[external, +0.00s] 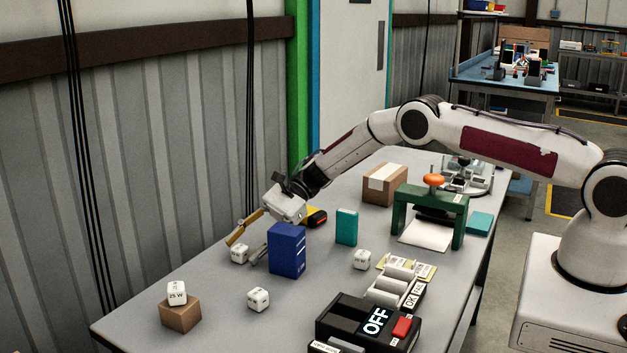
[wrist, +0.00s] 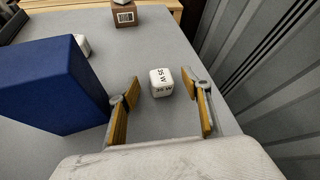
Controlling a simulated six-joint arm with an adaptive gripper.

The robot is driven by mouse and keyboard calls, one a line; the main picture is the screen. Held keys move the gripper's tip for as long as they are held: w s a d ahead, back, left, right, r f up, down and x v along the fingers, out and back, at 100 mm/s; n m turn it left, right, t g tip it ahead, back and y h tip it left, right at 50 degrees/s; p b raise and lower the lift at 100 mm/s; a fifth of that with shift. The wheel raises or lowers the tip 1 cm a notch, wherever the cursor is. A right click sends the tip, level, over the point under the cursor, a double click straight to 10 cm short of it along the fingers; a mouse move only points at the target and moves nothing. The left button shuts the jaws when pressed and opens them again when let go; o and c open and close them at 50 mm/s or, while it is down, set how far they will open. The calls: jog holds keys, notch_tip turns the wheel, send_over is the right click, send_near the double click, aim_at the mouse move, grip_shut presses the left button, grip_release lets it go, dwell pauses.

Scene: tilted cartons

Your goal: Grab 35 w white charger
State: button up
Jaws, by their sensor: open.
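A white cube charger (wrist: 161,82) rests on the table, with dark print that appears to read 35 W in the wrist view. It also shows in the external view (external: 239,254), left of the blue box. My gripper (wrist: 161,92) is open, with one yellow-padded finger on each side of the charger. In the external view my gripper (external: 241,252) reaches down low beside the blue box. A gap shows between each finger and the charger in the wrist view, and nothing is held.
A tall blue box (external: 287,250) stands close to one finger. Other white cubes stand at the front (external: 258,299), at the right (external: 361,259), and on a cardboard box (external: 180,315), this one (external: 177,292) marked 25 W. A teal box (external: 346,227) stands behind.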

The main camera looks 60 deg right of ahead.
aim_at(245, 245)
jog(key=shift+a+f, duration=0.1)
jog(key=shift+a, duration=0.15)
dwell(0.3)
jog(key=c, duration=1.4)
jog(key=shift+o, duration=0.2)
jog(key=shift+r, duration=5.05)
